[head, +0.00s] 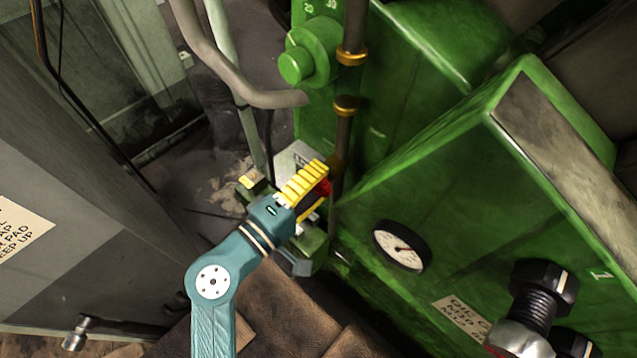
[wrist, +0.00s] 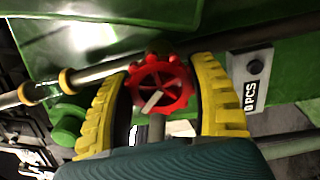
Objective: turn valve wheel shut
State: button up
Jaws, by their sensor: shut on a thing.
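The valve wheel (wrist: 162,86) is a small red handwheel with spokes and a lobed rim, in the middle of the wrist view. A pale stem shows below it. My gripper (wrist: 160,88) has its two yellow ribbed fingers on either side of the wheel, shut on its rim. The rest of the wheel is hidden there by the fingers.
A pipe with brass collars (head: 346,105) rises just behind my gripper. The green machine housing (head: 450,180) with a round gauge (head: 401,246) and black knobs (head: 544,285) stands on the right. A grey cabinet (head: 80,180) stands on the left. A bent grey pipe (head: 225,75) hangs above.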

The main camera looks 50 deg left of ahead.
jog(key=m+b, duration=0.2)
jog(key=m, duration=0.1)
jog(key=shift+f+m+b, duration=0.25)
jog(key=shift+m+b, duration=0.15)
jog(key=m+b, duration=0.3)
jog(key=shift+m, duration=0.3)
jog(key=shift+m+b, duration=1.1)
jog(key=shift+m, duration=0.1)
jog(key=shift+r+m+b, duration=0.15)
jog(key=shift+m+b, duration=0.9)
jog(key=shift+m, duration=0.45)
jog(key=shift+r, duration=0.1)
jog(key=o, duration=1.2)
jog(key=shift+a, duration=0.1)
jog(key=shift+s, duration=0.15)
jog(key=s, duration=0.5)
jog(key=s+d, duration=0.1)
jog(key=s, duration=0.1)
jog(key=shift+s, duration=0.35)
